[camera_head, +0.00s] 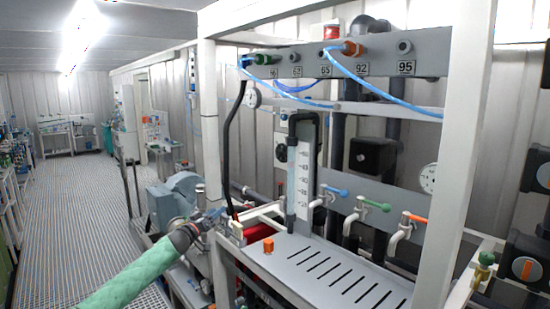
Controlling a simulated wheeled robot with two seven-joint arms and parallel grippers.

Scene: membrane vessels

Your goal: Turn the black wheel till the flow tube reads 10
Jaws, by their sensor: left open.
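The flow tube (291,185) stands upright beside a white scale plate (304,180) with dark marks, inside the white frame. A black hose bends over its top. The reading is too small to make out. A small dark round part (281,153) sits on a grey box left of the scale; I cannot tell whether it is the black wheel. My left arm, in a green sleeve, comes in from the bottom left. My left gripper (213,218) is open, low at the frame's left side and apart from the flow tube. My right gripper is out of view.
Taps with blue (337,192), green (376,204) and orange (415,218) handles stand above a slotted grey tray (300,250). A white post (468,150) stands at the right. A grey pump (176,197) is behind my gripper. The grated aisle (75,220) at left is clear.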

